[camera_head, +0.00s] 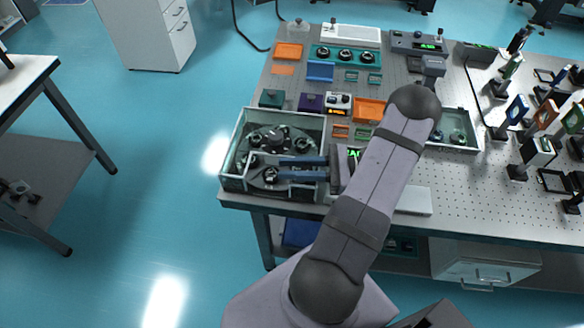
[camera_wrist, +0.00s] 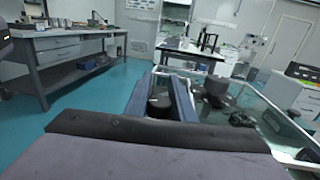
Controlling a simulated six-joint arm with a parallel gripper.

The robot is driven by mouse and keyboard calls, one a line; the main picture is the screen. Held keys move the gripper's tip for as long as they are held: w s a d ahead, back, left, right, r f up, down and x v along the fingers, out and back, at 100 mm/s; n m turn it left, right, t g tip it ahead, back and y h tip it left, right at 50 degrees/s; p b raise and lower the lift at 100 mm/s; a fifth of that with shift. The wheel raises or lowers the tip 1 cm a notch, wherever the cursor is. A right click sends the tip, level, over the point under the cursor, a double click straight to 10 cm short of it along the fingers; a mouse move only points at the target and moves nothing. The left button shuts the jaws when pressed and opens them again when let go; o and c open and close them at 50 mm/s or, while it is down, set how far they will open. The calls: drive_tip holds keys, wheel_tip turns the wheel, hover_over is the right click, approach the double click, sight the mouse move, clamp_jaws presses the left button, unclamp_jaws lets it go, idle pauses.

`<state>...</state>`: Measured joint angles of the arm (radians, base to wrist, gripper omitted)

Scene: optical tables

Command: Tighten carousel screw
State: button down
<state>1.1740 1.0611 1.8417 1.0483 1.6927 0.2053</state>
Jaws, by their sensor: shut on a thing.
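The carousel (camera_head: 275,137) is a dark round unit with several black knobs, inside a clear-walled tray (camera_head: 234,183) at the near left corner of the table. My gripper (camera_head: 281,168) lies level over the tray's near part, its two blue fingers pointing left. In the wrist view, my gripper (camera_wrist: 175,82) has its fingers on both sides of a short black cylinder, which looks like the carousel screw (camera_wrist: 159,104). The carousel's dark hub (camera_wrist: 215,92) stands just right of the fingers. The contact between fingers and screw is hidden in the head view.
The tray's walls stand close around the fingers. Orange bins (camera_head: 369,109), a teal holder (camera_head: 346,55) and small boxes stand behind. A second tray (camera_head: 466,130) is to the right of my arm. Optics on posts (camera_head: 517,108) crowd the right side.

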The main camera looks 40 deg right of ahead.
sight(314, 169)
drive_tip(key=shift+s+a+n+g+y, duration=0.1)
drive_tip(key=shift+n+g+y, duration=0.3)
drive_tip(key=shift+n+g, duration=0.15)
drive_tip(key=c, duration=1.5)
unclamp_jaws()
drive_tip(key=b+v, duration=0.2)
drive_tip(key=v, duration=0.3)
drive_tip(key=shift+s+d+f+b, duration=0.15)
drive_tip(key=shift+d+b, duration=0.2)
drive_tip(key=shift+b, duration=0.05)
drive_tip(key=shift+v, duration=0.85)
